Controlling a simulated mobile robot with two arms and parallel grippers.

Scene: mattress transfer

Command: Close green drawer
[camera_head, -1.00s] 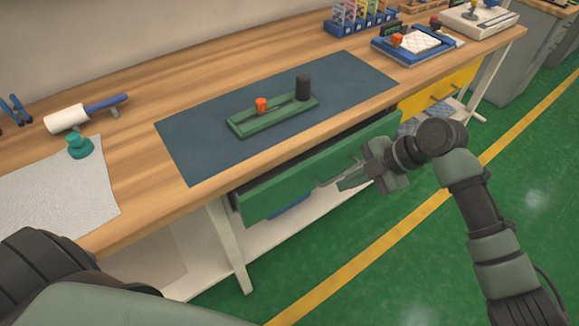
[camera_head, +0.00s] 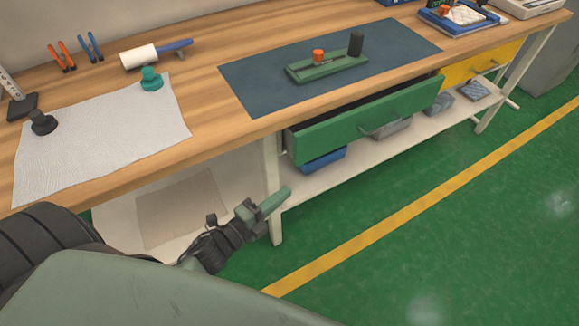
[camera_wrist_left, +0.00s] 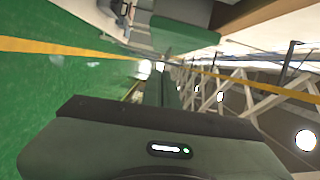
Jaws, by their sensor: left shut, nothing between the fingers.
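The green drawer (camera_head: 345,127) is under the wooden workbench and stands partly pulled out; a dark strip of its inside shows behind the front panel. Its handle (camera_head: 385,128) is on the front, right of the middle. My left gripper (camera_head: 272,201) is shut and empty, low in front of the bench, below and left of the drawer, apart from it. In the left wrist view, a green panel that looks like the drawer front (camera_wrist_left: 183,36) shows at the top, beyond the gripper. My right gripper is out of view.
A bench leg (camera_head: 272,175) stands close behind my left gripper. A lower shelf (camera_head: 325,178) holds a blue bin (camera_head: 323,161) and grey trays. A yellow drawer (camera_head: 470,70) is to the right. The green floor in front of the drawer is clear.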

